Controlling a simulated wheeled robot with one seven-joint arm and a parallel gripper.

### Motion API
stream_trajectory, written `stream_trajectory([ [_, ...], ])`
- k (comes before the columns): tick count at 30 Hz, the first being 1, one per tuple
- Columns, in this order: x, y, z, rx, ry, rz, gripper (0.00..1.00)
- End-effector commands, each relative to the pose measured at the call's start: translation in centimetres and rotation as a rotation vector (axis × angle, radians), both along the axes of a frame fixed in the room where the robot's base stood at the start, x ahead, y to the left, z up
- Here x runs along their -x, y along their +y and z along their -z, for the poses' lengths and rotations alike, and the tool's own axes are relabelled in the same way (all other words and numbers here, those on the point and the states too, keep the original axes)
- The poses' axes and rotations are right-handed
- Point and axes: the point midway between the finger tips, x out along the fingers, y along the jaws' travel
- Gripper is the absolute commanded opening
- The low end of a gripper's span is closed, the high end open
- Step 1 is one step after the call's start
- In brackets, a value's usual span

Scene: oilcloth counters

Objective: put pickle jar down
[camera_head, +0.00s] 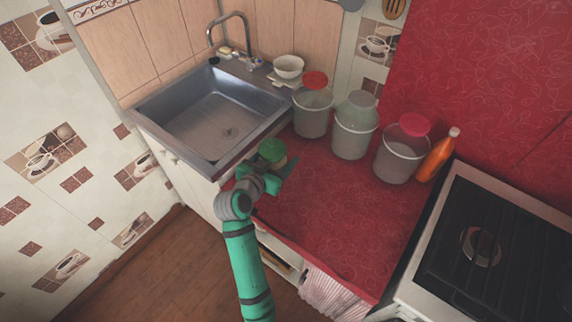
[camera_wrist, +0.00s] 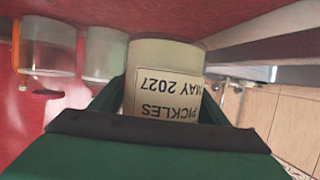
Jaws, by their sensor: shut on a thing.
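The pickle jar (camera_head: 273,152) has a green lid and is at the left end of the red counter (camera_head: 335,215), near the sink. My gripper (camera_head: 274,176) is shut on it. In the wrist view the jar (camera_wrist: 165,75) shows a pale label reading "PICKLES MAY 2027", upside down, between my green fingers (camera_wrist: 165,120). The jar's underside is hidden, so I cannot tell whether it touches the counter.
Several clear containers stand along the back of the counter, including a red-lidded one (camera_head: 311,112) and a middle one (camera_head: 353,132). An orange bottle (camera_head: 437,156) stands by the stove (camera_head: 490,250). The steel sink (camera_head: 215,115) is at left. The counter's front middle is clear.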

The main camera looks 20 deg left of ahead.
Motion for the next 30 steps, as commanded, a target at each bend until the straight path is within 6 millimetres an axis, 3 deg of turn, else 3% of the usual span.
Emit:
stream_trajectory([
  [3, -1.5, -0.4, 1.9, 0.002, 0.001, 0.002, 0.06],
  [10, -3.5, -0.9, 4.1, 0.000, -0.002, 0.004, 0.06],
  [17, -4.1, -1.1, 5.0, 0.001, -0.001, 0.004, 0.06],
  [24, -4.2, -1.1, 7.8, 0.001, 0.001, 0.003, 0.06],
  [30, -4.2, -1.0, 8.1, 0.000, -0.002, 0.002, 0.06],
])
